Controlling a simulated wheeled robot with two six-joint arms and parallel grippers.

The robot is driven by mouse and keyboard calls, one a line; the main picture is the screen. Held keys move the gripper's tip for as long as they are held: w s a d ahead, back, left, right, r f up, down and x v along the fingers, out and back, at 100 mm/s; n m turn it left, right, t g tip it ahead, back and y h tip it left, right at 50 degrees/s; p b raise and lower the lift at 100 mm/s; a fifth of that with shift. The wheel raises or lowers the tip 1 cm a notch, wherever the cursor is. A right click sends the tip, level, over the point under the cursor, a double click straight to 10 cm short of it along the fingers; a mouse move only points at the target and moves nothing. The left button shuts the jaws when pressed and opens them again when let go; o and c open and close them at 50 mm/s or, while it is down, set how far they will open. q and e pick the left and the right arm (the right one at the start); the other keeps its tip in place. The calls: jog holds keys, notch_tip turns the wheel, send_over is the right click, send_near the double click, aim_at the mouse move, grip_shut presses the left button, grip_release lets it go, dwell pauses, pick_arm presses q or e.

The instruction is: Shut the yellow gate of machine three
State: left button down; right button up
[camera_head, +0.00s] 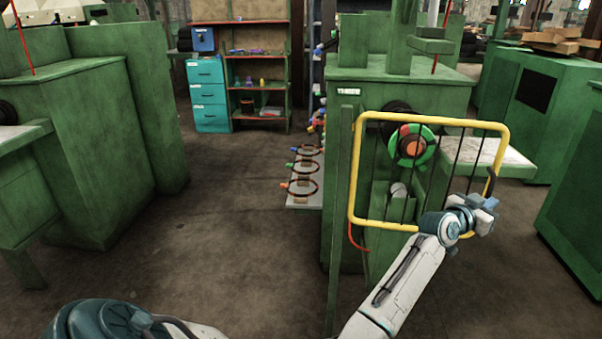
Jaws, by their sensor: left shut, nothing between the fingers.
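Machine three (400,93) is a green machine right of centre, with a small white label reading THREE (348,91). Its yellow gate (430,118) is a rounded frame with thin dark upright bars. The gate stands across a green and orange round part (412,145). I cannot tell whether it is fully closed. A dark curved handle (491,182) shows at its right edge. My left gripper (487,208) is shut and empty, close to the gate's lower right corner and below the handle. I cannot tell whether it touches the frame. My right gripper is not in view.
Green machines stand at the left (70,100) and right (545,95). A pale board with several rings (303,187) lies beside machine three. A teal drawer cabinet (208,95) and red shelves (258,60) stand at the back. The floor (225,220) in the middle is clear.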

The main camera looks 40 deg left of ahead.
aim_at(484, 194)
pick_arm(q)
jog(key=w+y, duration=0.1)
jog(key=w+a+n, duration=0.1)
jog(key=w, duration=0.1)
jog(key=shift+w+a+y, duration=0.1)
jog(key=shift+a+y, duration=0.1)
jog(key=shift+y, duration=0.2)
jog(key=shift+w+a+f+n+t+y, duration=0.1)
jog(key=shift+w+a+n+t+y, duration=0.2)
jog(key=shift+w+a, duration=0.15)
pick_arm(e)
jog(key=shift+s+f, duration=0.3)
pick_arm(q)
jog(key=shift+d, duration=0.15)
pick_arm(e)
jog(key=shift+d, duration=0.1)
